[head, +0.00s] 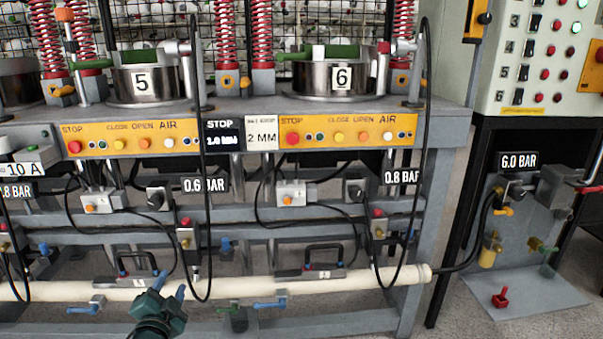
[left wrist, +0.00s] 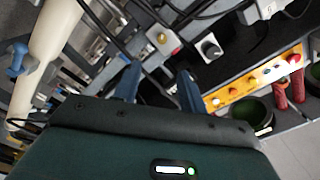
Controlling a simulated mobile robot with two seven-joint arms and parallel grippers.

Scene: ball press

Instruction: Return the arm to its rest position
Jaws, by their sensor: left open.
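My left gripper (head: 170,286) is at the bottom of the head view, left of centre, in front of the cream horizontal pipe (head: 345,284). Its blue fingers are apart, with nothing seen between them. In the left wrist view the two fingers (left wrist: 160,84) are also spread and empty. The pipe (left wrist: 50,35) runs down the left side there, apart from the fingers. My right gripper shows in neither view.
Press station 5 (head: 142,84) and press station 6 (head: 343,78) stand above the orange button panels. Blue valve handles (head: 270,304), black handles (head: 323,252) and hanging black cables surround the pipe. A grey control cabinet (head: 540,60) is at right.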

